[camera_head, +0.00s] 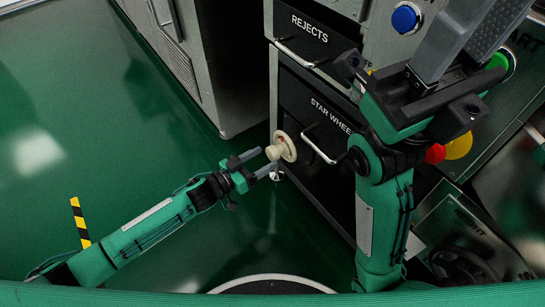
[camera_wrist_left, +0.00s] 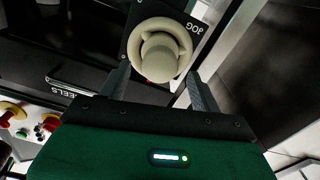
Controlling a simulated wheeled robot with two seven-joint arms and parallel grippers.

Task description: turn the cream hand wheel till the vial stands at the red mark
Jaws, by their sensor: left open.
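The cream hand wheel (camera_head: 287,147) sits on the front of the dark cabinet, beside the drawer labelled STAR WHEEL. In the left wrist view its round hub (camera_wrist_left: 160,56) stands out toward me, on a dark plate marked JOG. A small red spot (camera_head: 281,140) shows at the wheel. My left gripper (camera_head: 265,163) is open, its fingers to either side of the hub's line and close in front of it; contact cannot be made out. My right gripper (camera_head: 474,40) is raised near the camera at the upper right, its tips cut off. I cannot make out the vial.
A REJECTS drawer (camera_head: 302,31) lies above the STAR WHEEL drawer (camera_head: 328,113); both have bar handles. A blue button (camera_head: 404,18) is at the top right, and a yellow-red button (camera_head: 458,147) is partly behind my right arm.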

